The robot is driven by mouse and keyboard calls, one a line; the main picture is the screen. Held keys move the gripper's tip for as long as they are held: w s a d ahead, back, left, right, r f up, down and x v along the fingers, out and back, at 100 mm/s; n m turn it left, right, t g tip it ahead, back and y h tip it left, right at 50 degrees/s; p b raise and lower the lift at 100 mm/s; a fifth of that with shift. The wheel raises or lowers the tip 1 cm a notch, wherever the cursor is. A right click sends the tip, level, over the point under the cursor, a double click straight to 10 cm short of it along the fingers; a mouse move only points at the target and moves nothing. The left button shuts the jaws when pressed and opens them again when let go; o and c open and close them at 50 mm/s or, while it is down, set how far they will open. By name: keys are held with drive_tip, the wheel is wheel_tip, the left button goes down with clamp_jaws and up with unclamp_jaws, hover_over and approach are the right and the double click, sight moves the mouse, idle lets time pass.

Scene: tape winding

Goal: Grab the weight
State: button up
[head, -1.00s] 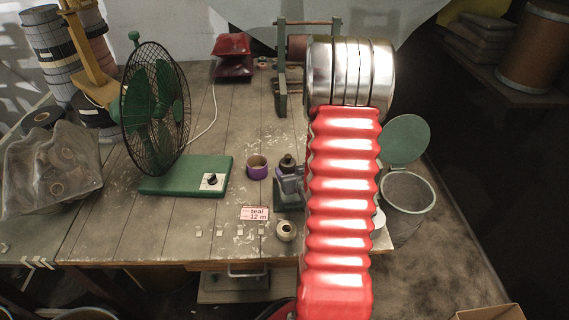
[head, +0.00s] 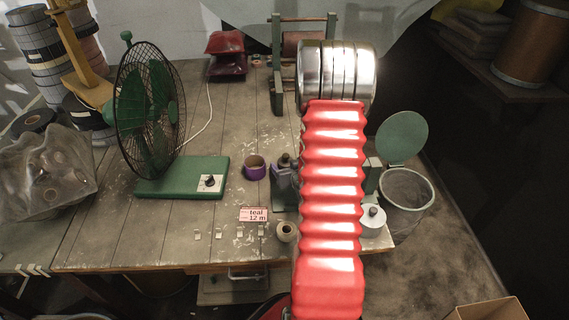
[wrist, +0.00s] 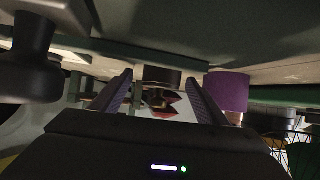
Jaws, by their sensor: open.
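A small dark weight (head: 284,160) with a knob stands on the bench behind my gripper in the head view. A dark round thing (wrist: 161,76), apparently this weight, shows beyond and between my fingertips in the wrist view, which looks upside down. My gripper (wrist: 158,82) is open, with its two purple fingers apart and nothing held between them. In the head view my gripper (head: 283,180) is partly hidden by my red arm, just in front of the weight. I cannot tell whether the fingers touch anything.
A purple tape roll (head: 255,168) sits left of the weight and shows close beside the right finger in the wrist view (wrist: 228,92).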

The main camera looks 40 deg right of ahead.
sight(287, 164)
drive_tip(key=shift+w, duration=0.1)
drive_tip(key=shift+c, duration=0.5)
drive_tip(key=shift+r, duration=0.1)
drive_tip(key=c, duration=1.3)
drive_tip(key=shift+r, duration=0.15)
drive_tip(key=shift+c, duration=0.2)
drive_tip(key=shift+r, duration=4.85)
